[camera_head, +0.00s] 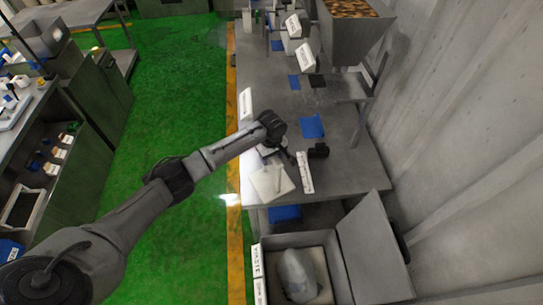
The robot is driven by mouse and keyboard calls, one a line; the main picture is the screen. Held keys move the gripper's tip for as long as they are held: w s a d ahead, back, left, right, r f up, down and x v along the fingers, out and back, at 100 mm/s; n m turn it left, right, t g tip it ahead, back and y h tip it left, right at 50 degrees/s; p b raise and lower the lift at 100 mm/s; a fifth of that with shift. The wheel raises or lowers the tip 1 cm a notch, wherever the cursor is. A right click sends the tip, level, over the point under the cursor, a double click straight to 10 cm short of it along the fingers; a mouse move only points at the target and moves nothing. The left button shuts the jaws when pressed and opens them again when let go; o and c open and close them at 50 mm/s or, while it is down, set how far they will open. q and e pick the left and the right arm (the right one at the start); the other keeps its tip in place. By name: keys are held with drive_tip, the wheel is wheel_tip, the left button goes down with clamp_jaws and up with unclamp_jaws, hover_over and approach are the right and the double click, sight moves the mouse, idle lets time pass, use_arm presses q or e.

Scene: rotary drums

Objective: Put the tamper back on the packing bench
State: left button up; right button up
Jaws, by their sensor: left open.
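The grey bench (350,178), which I take for the packing bench, runs along the wall at the right. My left arm reaches over its near end from the left. My left gripper (288,156) is open, small and dark, low over the bench top. A small black object (318,150) stands on the bench just right of the gripper, apart from it. It may be the tamper, but it is too small to be sure. Part of the bench under the wrist is hidden by my arm. My right gripper is out of view.
A pale square block or pad (271,183) and a white label strip (305,172) lie at the bench's near edge. Blue pads (312,126) and a hopper (352,28) are farther back. An open grey bin (330,258) holds a pale sack. Green floor lies left.

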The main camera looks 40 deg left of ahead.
use_arm(q)
drive_tip(key=shift+r, duration=0.1)
wheel_tip(320, 180, up, 12)
drive_tip(key=shift+r, duration=0.1)
idle(0.5)
idle(0.4)
